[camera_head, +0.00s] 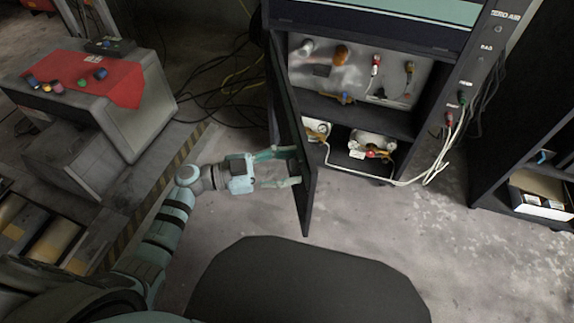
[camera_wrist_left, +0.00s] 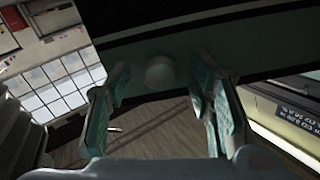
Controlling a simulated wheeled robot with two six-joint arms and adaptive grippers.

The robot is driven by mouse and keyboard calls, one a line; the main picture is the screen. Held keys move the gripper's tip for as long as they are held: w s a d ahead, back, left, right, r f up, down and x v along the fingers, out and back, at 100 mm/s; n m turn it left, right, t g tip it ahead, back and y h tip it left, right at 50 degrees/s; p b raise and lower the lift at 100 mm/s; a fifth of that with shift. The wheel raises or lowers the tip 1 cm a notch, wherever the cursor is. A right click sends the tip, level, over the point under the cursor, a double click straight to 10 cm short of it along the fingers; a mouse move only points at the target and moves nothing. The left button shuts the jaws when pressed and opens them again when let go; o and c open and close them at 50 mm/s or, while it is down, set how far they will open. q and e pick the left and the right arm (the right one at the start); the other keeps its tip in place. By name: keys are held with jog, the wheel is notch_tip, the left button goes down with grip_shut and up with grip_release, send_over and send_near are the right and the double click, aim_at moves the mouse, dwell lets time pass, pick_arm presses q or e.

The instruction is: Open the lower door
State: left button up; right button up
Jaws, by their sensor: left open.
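The lower door (camera_head: 287,125) is a tall dark panel on the left side of the cabinet (camera_head: 425,133). It stands swung well open, and the compartment behind it shows. My left gripper (camera_head: 294,168) is at the outer face of the door, low and near its free edge. Its fingers are apart. In the left wrist view my left gripper (camera_wrist_left: 162,82) also shows open, with a pale round knob (camera_wrist_left: 160,71) between the fingertips against the dark door (camera_wrist_left: 150,22). I cannot tell whether the fingers touch the door. My right gripper is not in view.
Fittings (camera_head: 371,145) and hoses fill the open compartment, and white cables (camera_head: 420,178) hang at its right front. A grey bench with a red cloth (camera_head: 110,78) stands at the left. A dark shelf (camera_head: 530,150) stands at the right. The floor (camera_head: 400,225) before the cabinet is clear.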

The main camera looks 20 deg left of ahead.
pick_arm(q)
grip_shut()
jog(key=shift+a, duration=0.1)
